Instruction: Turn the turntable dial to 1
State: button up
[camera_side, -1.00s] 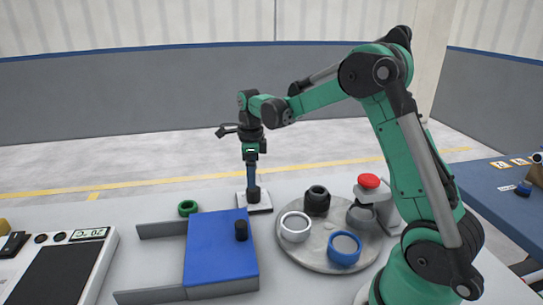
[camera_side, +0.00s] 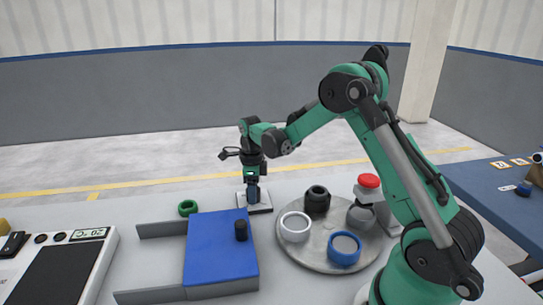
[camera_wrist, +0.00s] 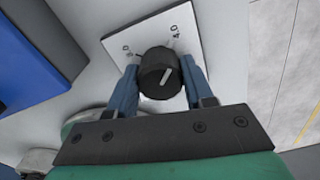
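The dial is a black round knob (camera_wrist: 158,74) on a white plate (camera_wrist: 182,22) with small printed numerals. A white line on the knob points up and to the right in the wrist view; the numerals are too small to read surely. In the side view, the plate (camera_side: 265,207) sits behind the blue box, and the knob is largely hidden by my fingers. My gripper (camera_side: 253,200) points straight down over it. In the wrist view, its two blue fingers (camera_wrist: 159,66) stand on either side of the knob, apart from each other; I cannot tell whether they touch it.
The round grey turntable (camera_side: 312,256) carries several ring-shaped pipe parts, right of the dial. A red button (camera_side: 369,181) stands beside it. A blue box (camera_side: 212,262) with a black knob is close in front. A green ring (camera_side: 187,208) lies to the left.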

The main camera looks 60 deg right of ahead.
grip_shut()
